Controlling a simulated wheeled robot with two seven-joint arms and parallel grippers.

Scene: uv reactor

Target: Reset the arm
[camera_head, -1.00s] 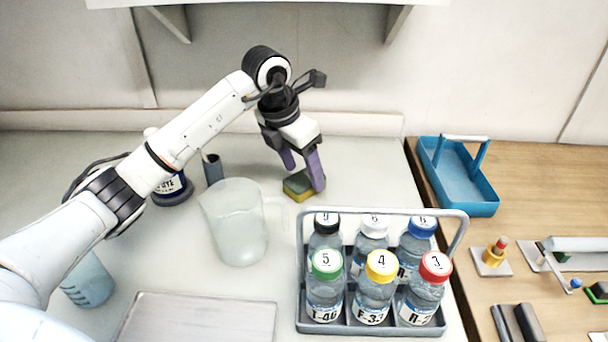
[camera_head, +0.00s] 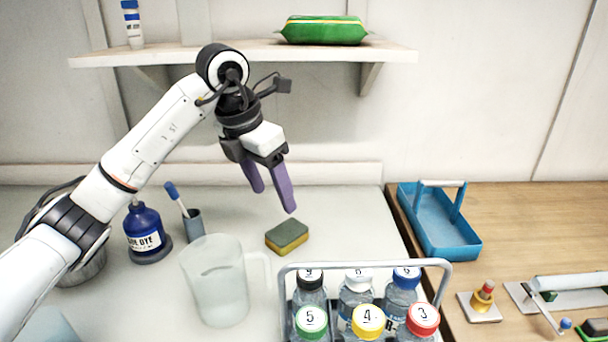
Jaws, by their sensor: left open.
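My left gripper (camera_head: 272,201) has purple fingers and is open and empty. It hangs above the white bench, pointing down. A green and yellow sponge (camera_head: 287,236) lies on the bench below the fingertips, apart from them. My left arm comes in from the left edge and bends at an elbow in front of the wall. My right gripper does not show.
A frosted pitcher (camera_head: 217,285), a blue dye bottle (camera_head: 144,229) and a grey holder (camera_head: 193,226) stand nearby. A grey rack (camera_head: 447,285) of capped bottles is in front. A shelf (camera_head: 240,52) hangs above. A blue tray (camera_head: 459,239) is at right.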

